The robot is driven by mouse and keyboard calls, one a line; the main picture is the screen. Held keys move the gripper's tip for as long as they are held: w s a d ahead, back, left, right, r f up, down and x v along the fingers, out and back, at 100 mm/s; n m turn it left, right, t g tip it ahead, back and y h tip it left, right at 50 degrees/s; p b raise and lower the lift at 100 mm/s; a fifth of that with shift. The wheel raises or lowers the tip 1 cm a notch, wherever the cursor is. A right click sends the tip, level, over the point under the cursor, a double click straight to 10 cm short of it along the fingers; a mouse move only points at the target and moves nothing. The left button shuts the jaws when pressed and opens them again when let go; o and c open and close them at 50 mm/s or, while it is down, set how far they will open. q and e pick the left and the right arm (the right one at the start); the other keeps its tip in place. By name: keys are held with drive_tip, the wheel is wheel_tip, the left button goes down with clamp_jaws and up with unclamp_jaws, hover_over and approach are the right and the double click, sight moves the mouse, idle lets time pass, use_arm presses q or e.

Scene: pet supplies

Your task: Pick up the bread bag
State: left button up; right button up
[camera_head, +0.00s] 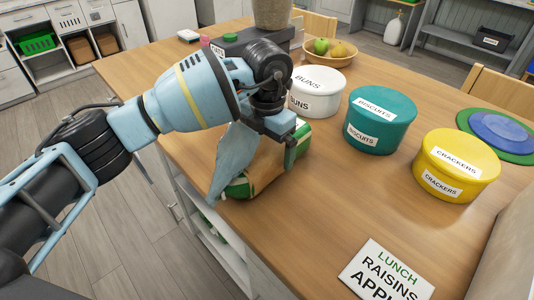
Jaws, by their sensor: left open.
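The bread bag (264,168), a tan and green package, lies on the wooden counter near its left edge. My left gripper (275,145) is right above and over the bag, pointing down, and is open. The gripper and arm hide much of the bag's top and back. My right gripper is not in view.
A white buns tin (316,105), a teal biscuits tin (378,137) and a yellow crackers tin (442,186) stand to the right. A fruit bowl (329,59) is behind. A lunch card (385,272) lies at the front right. The counter between bag and card is clear.

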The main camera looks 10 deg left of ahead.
use_arm(q)
drive_tip(key=c, duration=1.1)
drive_tip(key=shift+r, duration=0.1)
drive_tip(key=shift+c, duration=0.7)
drive_tip(key=shift+r, duration=0.1)
drive_tip(key=shift+r, duration=0.3)
drive_tip(key=r, duration=0.1)
drive_tip(key=d+r, duration=0.1)
drive_tip(key=shift+r, duration=0.35)
drive_tip(key=s+d+r+b, duration=0.1)
drive_tip(key=d+b, duration=0.1)
drive_tip(key=d, duration=1.3)
drive_tip(key=shift+r, duration=0.2)
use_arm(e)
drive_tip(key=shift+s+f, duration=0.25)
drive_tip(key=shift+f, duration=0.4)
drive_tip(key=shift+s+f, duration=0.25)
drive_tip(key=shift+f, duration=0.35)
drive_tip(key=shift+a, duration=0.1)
